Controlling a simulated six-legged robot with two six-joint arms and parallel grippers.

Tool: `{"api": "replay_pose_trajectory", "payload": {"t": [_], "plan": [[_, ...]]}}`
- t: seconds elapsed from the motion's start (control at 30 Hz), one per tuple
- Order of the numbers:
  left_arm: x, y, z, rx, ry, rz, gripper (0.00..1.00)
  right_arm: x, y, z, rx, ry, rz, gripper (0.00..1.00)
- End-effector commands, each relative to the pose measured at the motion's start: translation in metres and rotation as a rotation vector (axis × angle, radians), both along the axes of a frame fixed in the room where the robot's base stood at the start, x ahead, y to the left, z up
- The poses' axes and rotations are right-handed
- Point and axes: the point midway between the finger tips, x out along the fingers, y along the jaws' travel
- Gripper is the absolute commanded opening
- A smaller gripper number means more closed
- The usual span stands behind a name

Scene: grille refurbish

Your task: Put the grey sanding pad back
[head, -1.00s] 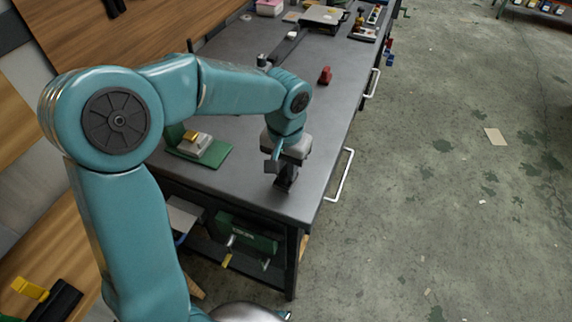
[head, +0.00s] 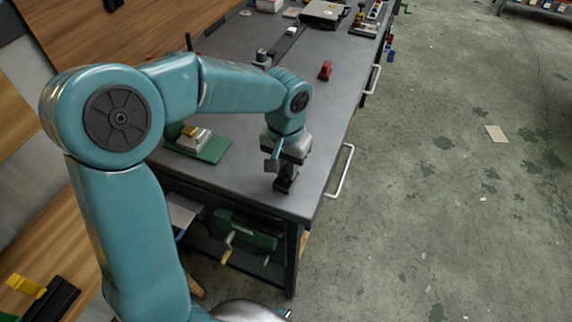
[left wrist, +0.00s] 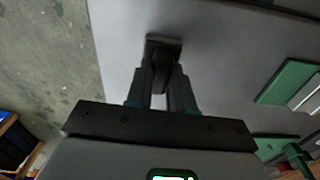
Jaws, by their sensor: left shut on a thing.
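My left gripper (head: 286,168) points down over the near right corner of the grey workbench (head: 245,190). It is shut on a dark grey block with an upright grip, which looks like the grey sanding pad (head: 285,184). In the left wrist view the pad (left wrist: 163,43) shows beyond the two fingers, its grip between them. It is low over the bench top; I cannot tell whether it touches. A green board (head: 212,150) lies on the bench to the left, with a pale block with a yellow top (head: 195,134) on it. My right gripper is not in view.
A red object (head: 325,70) stands farther back on the bench. Trays and tools, including a grey flat case (head: 322,13), are at the far end. White handles (head: 340,172) stick out along the right edge. The bench between gripper and red object is mostly clear.

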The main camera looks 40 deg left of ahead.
Motion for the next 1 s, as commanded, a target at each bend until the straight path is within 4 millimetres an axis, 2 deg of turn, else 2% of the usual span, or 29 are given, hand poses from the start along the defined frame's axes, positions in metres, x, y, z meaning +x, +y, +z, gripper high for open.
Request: {"api": "replay_pose_trajectory", "payload": {"t": [0.27, 0.3, 0.37, 0.63, 0.73, 0.87, 1.0], "plan": [[0.000, 0.000, -0.004, 0.000, 0.000, 0.000, 0.00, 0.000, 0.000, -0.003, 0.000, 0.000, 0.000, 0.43], [0.000, 0.000, -0.004, 0.000, 0.000, 0.000, 0.35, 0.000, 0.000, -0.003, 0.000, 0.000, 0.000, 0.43], [0.000, 0.000, -0.003, 0.000, 0.000, 0.000, 0.52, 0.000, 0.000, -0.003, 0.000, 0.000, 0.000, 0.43], [0.000, 0.000, -0.003, 0.000, 0.000, 0.000, 0.52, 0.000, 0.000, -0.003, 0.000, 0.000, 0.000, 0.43], [0.000, 0.000, 0.003, 0.000, -0.001, 0.000, 0.52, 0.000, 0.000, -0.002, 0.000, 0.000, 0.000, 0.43], [0.001, 0.000, 0.026, 0.001, -0.006, 0.000, 0.52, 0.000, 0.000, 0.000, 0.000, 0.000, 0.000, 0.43], [0.000, 0.000, 0.063, 0.000, -0.006, 0.000, 0.52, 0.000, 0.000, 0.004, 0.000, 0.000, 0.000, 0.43]]}}
